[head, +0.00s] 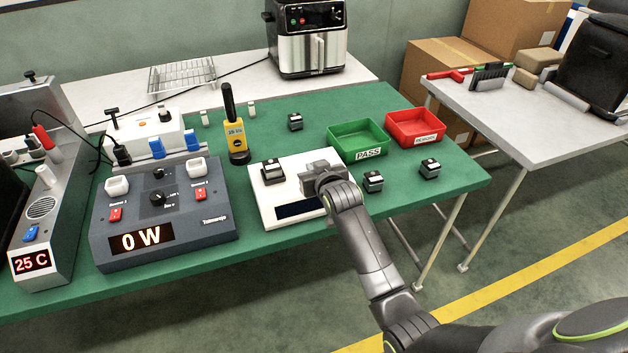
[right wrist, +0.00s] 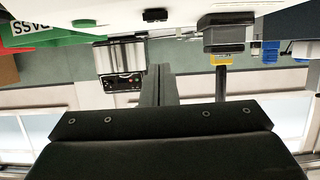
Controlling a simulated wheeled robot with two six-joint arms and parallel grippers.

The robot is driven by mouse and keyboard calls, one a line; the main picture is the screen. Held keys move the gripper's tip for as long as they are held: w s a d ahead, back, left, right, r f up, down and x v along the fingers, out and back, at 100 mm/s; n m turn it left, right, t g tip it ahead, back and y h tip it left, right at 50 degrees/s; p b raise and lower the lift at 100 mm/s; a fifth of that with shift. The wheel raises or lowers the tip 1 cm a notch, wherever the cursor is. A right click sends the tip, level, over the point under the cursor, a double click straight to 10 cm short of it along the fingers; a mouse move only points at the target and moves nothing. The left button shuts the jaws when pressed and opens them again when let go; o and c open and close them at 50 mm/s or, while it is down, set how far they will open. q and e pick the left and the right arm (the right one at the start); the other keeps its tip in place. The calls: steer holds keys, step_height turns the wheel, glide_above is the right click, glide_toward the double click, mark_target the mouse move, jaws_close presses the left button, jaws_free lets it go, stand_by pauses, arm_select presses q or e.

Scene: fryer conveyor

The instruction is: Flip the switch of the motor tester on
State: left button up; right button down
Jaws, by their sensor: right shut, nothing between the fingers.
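A grey console (head: 165,235), which looks like the motor tester, sits on the green table at the left. Its lit display reads 0 W, and it has a black knob (head: 157,198), a left red switch (head: 115,214) and a right red switch (head: 200,194). I cannot tell the switch positions. My right gripper (head: 324,180) is shut and empty above a white device (head: 262,205) with a dark display, to the right of the console. Its shut fingers (right wrist: 159,78) show in the right wrist view. My left gripper is not in view.
A small dark block (head: 272,170) sits on the white device. A yellow handheld meter (head: 238,140) stands behind. Green PASS bin (head: 355,142) and red bin (head: 415,128) are at the right, with loose blocks (head: 373,181) nearby. A 25 C unit (head: 45,225) is far left.

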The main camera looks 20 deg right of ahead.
steer(key=shift+s+f, duration=0.2)
steer(key=shift+f, duration=0.75)
steer(key=shift+s+f, duration=0.15)
steer(key=shift+f, duration=0.75)
steer(key=shift+s+f, duration=0.15)
steer(key=shift+f, duration=0.3)
steer(key=shift+r, duration=0.1)
steer(key=shift+r+p, duration=0.1)
steer(key=shift+p, duration=0.2)
steer(key=shift+r+p, duration=0.7)
steer(key=shift+p, duration=0.1)
